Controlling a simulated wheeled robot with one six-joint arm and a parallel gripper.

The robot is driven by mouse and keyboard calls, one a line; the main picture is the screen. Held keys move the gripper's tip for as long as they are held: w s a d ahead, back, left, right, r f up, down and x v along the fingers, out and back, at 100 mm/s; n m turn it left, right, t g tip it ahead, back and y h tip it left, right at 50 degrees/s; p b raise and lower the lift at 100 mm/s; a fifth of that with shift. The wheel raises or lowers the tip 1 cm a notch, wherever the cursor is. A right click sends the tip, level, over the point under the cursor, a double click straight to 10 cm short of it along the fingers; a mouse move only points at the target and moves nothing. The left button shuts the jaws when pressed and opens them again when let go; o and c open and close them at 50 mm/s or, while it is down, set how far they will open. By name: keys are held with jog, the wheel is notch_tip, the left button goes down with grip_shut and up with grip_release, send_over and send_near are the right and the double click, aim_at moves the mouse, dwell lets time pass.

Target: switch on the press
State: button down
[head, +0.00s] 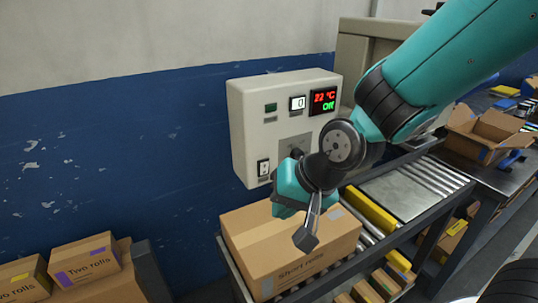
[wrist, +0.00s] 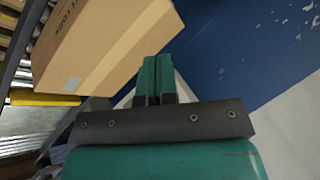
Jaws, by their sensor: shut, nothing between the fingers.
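The press control panel (head: 240,130) is a pale box on the wall in the head view. Its display (head: 324,102) reads 22 °C in red and Off in green. A small white counter (head: 297,103) shows 0, beside a dark green button or lamp (head: 271,107). A black-and-white rocker switch (head: 263,167) sits at the panel's lower left. My gripper (head: 284,190) is in front of the panel's lower part, just right of and below the switch. Its teal fingers (wrist: 156,78) are together and empty in the wrist view. Contact with the panel cannot be told.
A large cardboard box (head: 300,245) marked "Short rolls" stands on the roller conveyor (head: 435,175) below my gripper; it also shows close by in the wrist view (wrist: 105,45). "Two rolls" boxes (head: 85,260) stand at lower left. The blue wall (head: 120,150) left of the panel is clear.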

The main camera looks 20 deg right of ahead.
jog(key=w+d+f+m+t+h+p, duration=0.2)
jog(key=w+d+m+t+p, duration=0.5)
jog(key=m, duration=0.5)
jog(key=w+f+t+p, duration=0.1)
jog(key=w, duration=0.1)
jog(key=shift+w+d+f+m, duration=0.15)
jog(key=shift+w+f+m, duration=0.15)
jog(key=shift+f+m, duration=0.1)
jog(key=b+x, duration=0.1)
jog(key=b, duration=0.3)
jog(key=b+x, duration=0.1)
jog(key=b, duration=0.4)
jog(key=shift+w+d+f, duration=0.1)
jog(key=shift+w+f, duration=0.1)
jog(key=shift+f, duration=0.1)
jog(key=shift+b, duration=1.15)
